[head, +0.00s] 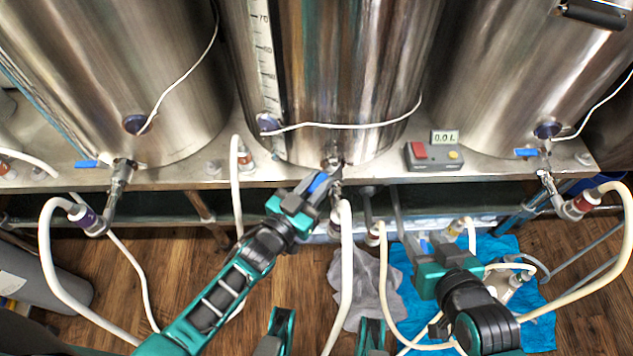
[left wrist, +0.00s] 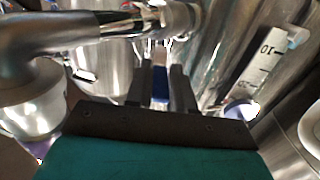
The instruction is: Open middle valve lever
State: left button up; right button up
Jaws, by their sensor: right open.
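The middle valve lever (head: 318,182) is blue and sits on the outlet valve (head: 334,170) low on the middle steel tank (head: 330,70). My left gripper (head: 312,190) is at this lever, with a finger on each side. In the left wrist view the blue lever (left wrist: 160,88) fills most of the narrow gap between the fingers of my left gripper (left wrist: 162,80), which look shut on it. The fingers partly hide the lever and valve. My right gripper (head: 428,248) is open and empty, low over the blue cloth at the right, away from the valves.
The left tank's blue lever (head: 87,164) and the right tank's blue lever (head: 526,152) point left. A control box with a display (head: 433,154) stands on the steel bench right of the middle valve. Pale hoses (head: 345,265) hang in front. A grey cloth (head: 366,290) and blue cloth (head: 535,305) lie on the floor.

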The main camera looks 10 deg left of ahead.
pick_arm(q)
jog(key=o, duration=0.4)
jog(key=shift+c, duration=0.2)
jog(key=p+v, duration=0.2)
jog(key=v, duration=1.1)
pick_arm(e)
jog(key=shift+s+d+r, duration=0.15)
jog(key=shift+d+r, duration=0.1)
jog(key=shift+r, duration=0.2)
